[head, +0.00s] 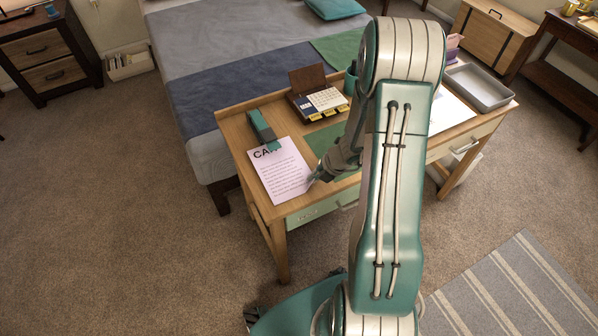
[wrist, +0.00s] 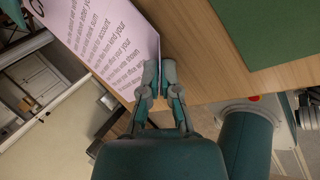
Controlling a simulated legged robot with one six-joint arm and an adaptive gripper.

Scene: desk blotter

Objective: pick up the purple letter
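The purple letter (head: 278,172) is a pale lilac printed sheet on the left part of the desk, near its front edge. The wrist view shows its lines of text and right edge (wrist: 110,42). My gripper (head: 314,180) is at the letter's lower right edge. In the wrist view its fingers (wrist: 160,75) are close together, with the letter's edge running into the narrow gap between them. The left finger hides part of the sheet. I cannot tell whether that edge is lifted off the wood.
A calendar (head: 327,99), a green blotter (head: 325,138) and a grey tray (head: 478,86) are also on the desk (head: 236,135). My arm hides the desk's middle. A bed stands behind.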

